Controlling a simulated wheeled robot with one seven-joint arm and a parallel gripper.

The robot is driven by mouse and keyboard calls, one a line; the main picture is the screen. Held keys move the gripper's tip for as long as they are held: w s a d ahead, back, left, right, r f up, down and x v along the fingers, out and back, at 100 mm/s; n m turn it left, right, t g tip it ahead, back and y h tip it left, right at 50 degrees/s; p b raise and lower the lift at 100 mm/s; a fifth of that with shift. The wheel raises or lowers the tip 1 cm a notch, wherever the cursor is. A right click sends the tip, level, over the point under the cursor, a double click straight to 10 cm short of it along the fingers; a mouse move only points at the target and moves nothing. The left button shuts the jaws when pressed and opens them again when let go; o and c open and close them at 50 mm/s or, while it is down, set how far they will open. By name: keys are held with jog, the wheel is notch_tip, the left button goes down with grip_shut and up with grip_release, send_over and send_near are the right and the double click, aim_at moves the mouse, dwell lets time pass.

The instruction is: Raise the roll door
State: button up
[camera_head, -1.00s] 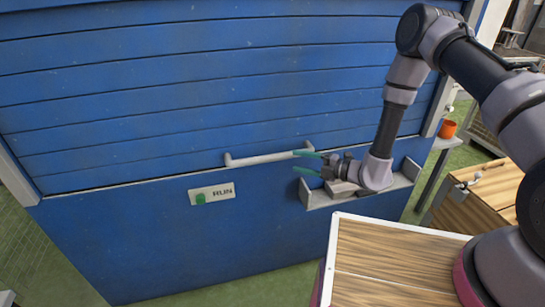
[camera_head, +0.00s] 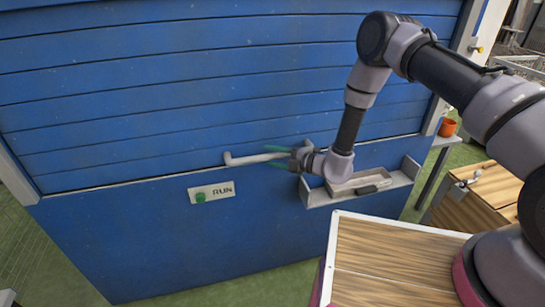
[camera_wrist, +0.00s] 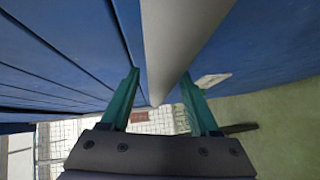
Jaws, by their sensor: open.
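The blue slatted roll door (camera_head: 200,85) is down, its bottom edge meeting the frame above a blue lower wall. A pale bar handle (camera_head: 260,158) runs across the door's bottom. My gripper (camera_head: 270,152) is at the right half of the handle, fingers pointing left along it. In the wrist view the green fingers (camera_wrist: 160,95) are open, with the handle (camera_wrist: 180,40) running between them; I see no clear contact. The blue door slats (camera_wrist: 60,60) lie to the left there.
A RUN panel with a green button (camera_head: 201,197) is on the lower wall. A grey shelf (camera_head: 362,187) with a tray and a dark-handled tool juts out below my wrist. A wood-topped table (camera_head: 385,260) stands in front, and an orange pot (camera_head: 447,128) is at right.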

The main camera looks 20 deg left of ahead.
grip_shut()
dwell(1.4)
